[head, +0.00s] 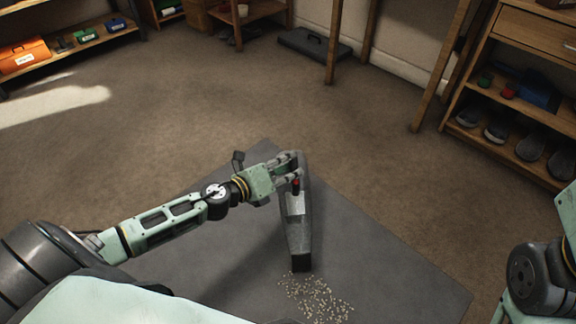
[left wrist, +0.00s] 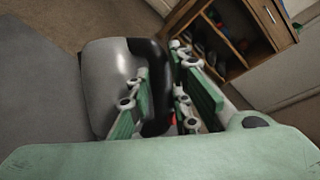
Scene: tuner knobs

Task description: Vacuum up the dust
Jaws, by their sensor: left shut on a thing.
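A grey hand vacuum (head: 298,222) is over the dark grey mat (head: 380,262) in the head view, its dark nozzle end pointing toward me. A patch of pale dust (head: 315,297) lies on the mat just in front of the nozzle. My left gripper (head: 294,172) is shut on the vacuum's handle at its far end, near a red button. In the left wrist view the vacuum's grey body (left wrist: 104,80) shows beside the fingers, with the dark handle between them. I cannot tell whether the nozzle touches the mat. My right gripper is out of view; only part of that arm shows at the right edge.
A wooden shelf (head: 505,142) with shoes stands at the right. A shelf with an orange toolbox (head: 25,56) is at the upper left. A dark flat case (head: 314,45) lies on the floor by the back wall. The brown floor around the mat is clear.

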